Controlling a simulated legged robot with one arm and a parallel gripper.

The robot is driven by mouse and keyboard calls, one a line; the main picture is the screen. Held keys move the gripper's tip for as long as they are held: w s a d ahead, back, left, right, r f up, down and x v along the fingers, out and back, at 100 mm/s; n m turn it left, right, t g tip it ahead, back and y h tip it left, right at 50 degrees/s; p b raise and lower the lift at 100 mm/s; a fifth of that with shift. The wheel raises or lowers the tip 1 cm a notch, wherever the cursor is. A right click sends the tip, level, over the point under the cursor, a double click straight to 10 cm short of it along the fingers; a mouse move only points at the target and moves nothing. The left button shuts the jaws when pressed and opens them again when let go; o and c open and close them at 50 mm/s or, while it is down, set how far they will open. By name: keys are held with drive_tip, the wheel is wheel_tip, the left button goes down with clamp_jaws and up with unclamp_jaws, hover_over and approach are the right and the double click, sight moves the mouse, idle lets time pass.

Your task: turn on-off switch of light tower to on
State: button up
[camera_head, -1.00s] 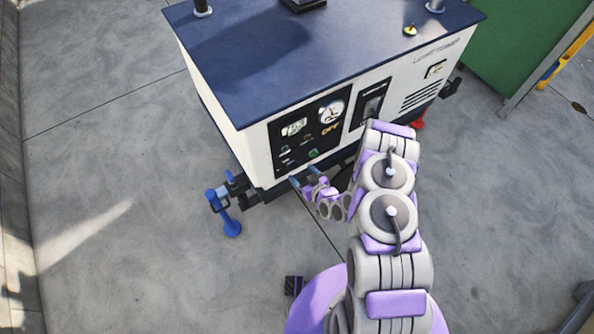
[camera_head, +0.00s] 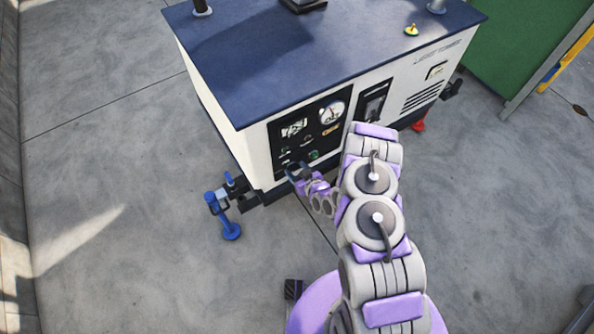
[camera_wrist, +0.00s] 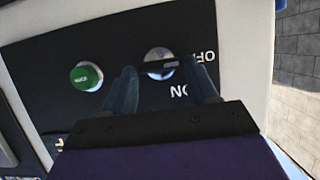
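The light tower (camera_head: 395,77) is a white cabinet with a blue top and a black control panel (camera_head: 283,148). In the wrist view, the on-off switch (camera_wrist: 160,58) is a round silver knob with a dark bar lying nearly level. Upside-down OFF lettering is at its right and ON lettering below right. My gripper (camera_wrist: 160,72) is open, with one fingertip on each side of the bar. I cannot tell whether the fingers touch it. In the head view, my gripper (camera_head: 298,173) is at the panel's lower left and covers the switch.
A green button (camera_wrist: 86,76) sits left of the switch in the wrist view. A blue-footed stabilizer leg (camera_head: 226,212) stands at the cabinet's near left corner. A green board (camera_head: 525,45) is at the back right. The concrete floor at left is clear.

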drive_tip(key=c, duration=0.6)
drive_tip(key=shift+d, duration=0.1)
drive_tip(key=shift+w+d+m+g+y+p, duration=0.2)
drive_tip(key=shift+m+g+y+p, duration=0.2)
drive_tip(key=shift+m+y, duration=0.45)
drive_tip(key=m, duration=0.1)
drive_tip(key=m+y, duration=0.1)
drive_tip(key=m, duration=0.1)
drive_tip(key=shift+w+d+f+g, duration=0.1)
drive_tip(key=shift+d+g, duration=0.1)
drive_tip(key=shift+g, duration=0.2)
drive_tip(key=shift+w+d+f+m+y, duration=0.1)
drive_tip(key=shift+f+m+y, duration=0.05)
drive_tip(key=shift+m+y, duration=0.45)
drive_tip(key=shift+d+f+m+y, duration=0.1)
drive_tip(key=shift+m+y, duration=0.25)
drive_tip(key=shift+m, duration=0.3)
drive_tip(key=shift+m+b, duration=0.35)
drive_tip(key=shift+m, duration=0.15)
drive_tip(key=shift+w+y, duration=0.1)
drive_tip(key=shift+y, duration=0.3)
